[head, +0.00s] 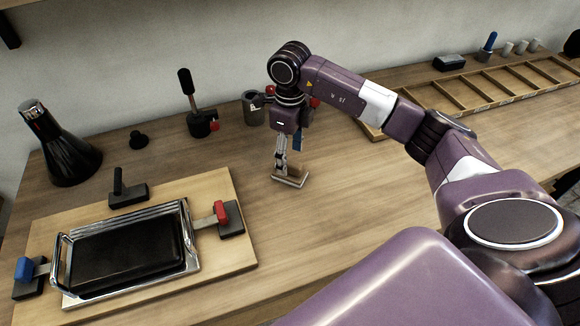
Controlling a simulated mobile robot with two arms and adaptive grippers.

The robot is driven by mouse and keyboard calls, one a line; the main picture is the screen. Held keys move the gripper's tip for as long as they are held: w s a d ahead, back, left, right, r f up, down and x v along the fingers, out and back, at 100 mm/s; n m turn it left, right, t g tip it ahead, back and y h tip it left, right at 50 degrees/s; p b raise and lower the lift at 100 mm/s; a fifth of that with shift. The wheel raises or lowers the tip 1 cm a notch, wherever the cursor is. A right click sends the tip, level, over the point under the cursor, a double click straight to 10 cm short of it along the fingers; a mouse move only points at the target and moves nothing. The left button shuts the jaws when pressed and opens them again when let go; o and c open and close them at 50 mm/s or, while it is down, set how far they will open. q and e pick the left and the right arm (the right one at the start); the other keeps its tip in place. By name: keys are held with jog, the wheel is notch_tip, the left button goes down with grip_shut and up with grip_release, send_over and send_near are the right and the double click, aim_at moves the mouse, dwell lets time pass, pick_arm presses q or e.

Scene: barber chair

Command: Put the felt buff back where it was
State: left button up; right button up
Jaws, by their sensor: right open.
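A small flat block with a brown top and pale edges, which looks like the felt buff (290,180), lies on the wooden bench in the middle of the head view, just right of the wooden board. My right gripper (281,164) points down directly over its left part. Its fingers are open and partly cover the block. I cannot tell whether they touch it. My left gripper is not in view.
A wooden board (232,250) at left bears a chrome tray (188,262) with a black pad, between red (221,212) and blue (24,268) clamps. A black bottle (67,150), an upright tool (190,90) and a grey cup (252,108) stand behind. A divided wooden tray (433,97) lies right.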

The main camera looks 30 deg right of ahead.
aim_at(290, 162)
notch_tip(290, 162, up, 7)
jog(key=shift+f+b, duration=0.1)
jog(key=shift+b, duration=0.35)
